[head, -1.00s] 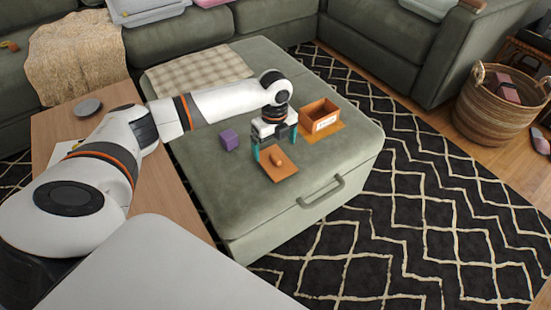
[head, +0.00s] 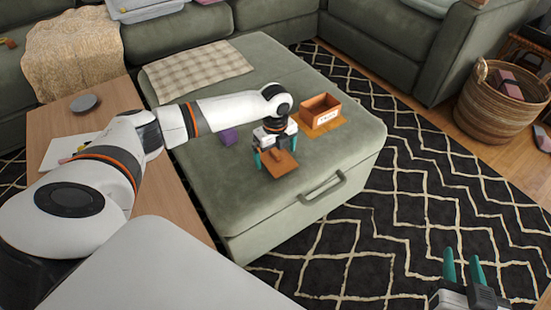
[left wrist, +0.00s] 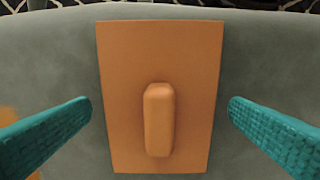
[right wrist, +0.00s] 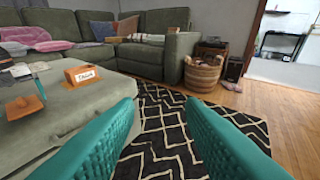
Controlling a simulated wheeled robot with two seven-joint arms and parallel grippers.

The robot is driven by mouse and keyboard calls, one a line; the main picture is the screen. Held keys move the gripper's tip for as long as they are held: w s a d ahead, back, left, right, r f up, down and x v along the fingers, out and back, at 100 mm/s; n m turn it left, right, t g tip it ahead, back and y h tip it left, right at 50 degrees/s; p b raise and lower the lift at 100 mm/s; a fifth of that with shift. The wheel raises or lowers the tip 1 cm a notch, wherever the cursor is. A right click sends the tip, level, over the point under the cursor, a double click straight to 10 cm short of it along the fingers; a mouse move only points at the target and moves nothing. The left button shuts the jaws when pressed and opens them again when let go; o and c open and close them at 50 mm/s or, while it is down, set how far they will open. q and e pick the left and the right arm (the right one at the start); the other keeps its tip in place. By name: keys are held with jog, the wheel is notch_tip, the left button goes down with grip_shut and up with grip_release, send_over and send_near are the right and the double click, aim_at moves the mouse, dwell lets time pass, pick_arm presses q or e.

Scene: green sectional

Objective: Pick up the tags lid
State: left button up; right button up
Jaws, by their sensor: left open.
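The tags lid (head: 283,168) is a flat orange-brown plate with a raised bar handle, lying on the green ottoman. In the left wrist view the lid (left wrist: 160,45) lies lengthwise between my fingers, its handle (left wrist: 159,120) near the middle. My left gripper (head: 276,160) is open above the lid, one teal finger on each side, with gaps to the lid's edges. My right gripper (head: 463,265) is open and empty over the rug; its fingers also show in the right wrist view (right wrist: 165,135). The open orange box (head: 321,116) with a white label stands behind the lid.
The box stands on an orange mat (head: 324,128). A purple block (head: 229,137) is partly hidden behind my left arm. The ottoman (head: 210,180) has a front handle (head: 322,190). A wooden table (head: 115,95) stands at left, a wicker basket (head: 500,108) at right.

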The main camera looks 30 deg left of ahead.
pick_arm(q)
jog(key=c, duration=1)
jog(key=shift+r, duration=0.1)
